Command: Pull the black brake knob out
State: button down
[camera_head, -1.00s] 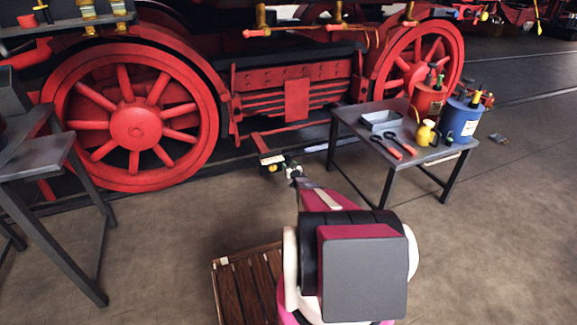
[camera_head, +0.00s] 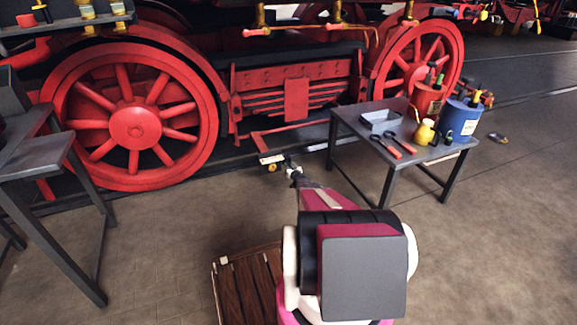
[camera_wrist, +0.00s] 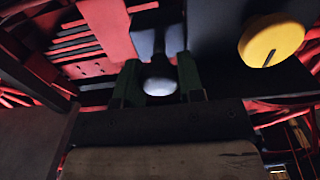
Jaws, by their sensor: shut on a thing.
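The brake knob (camera_wrist: 158,82) shows as a rounded dark grey-black end in the middle of the wrist view, with a bluish-grey part behind it. My gripper (camera_wrist: 160,86) has its two green fingers on either side of the knob and is shut on it. In the head view my gripper (camera_head: 290,168) is low in front of the locomotive, at a small pale-topped fitting (camera_head: 271,158) on a red bar. The knob itself is too small to make out there. How far it stands out cannot be told.
A yellow round knob (camera_wrist: 270,42) with a dark slot is right of my fingers. A grey table (camera_head: 345,118) with tools, a yellow can (camera_head: 425,132) and buckets stands to the right. Another bench (camera_head: 32,158) is at left. A wooden pallet (camera_head: 248,290) lies beside my base.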

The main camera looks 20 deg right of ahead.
jog(key=shift+s, duration=0.2)
jog(key=c, duration=0.8)
grip_release()
jog(key=s, duration=1.1)
jog(key=shift+d, duration=0.15)
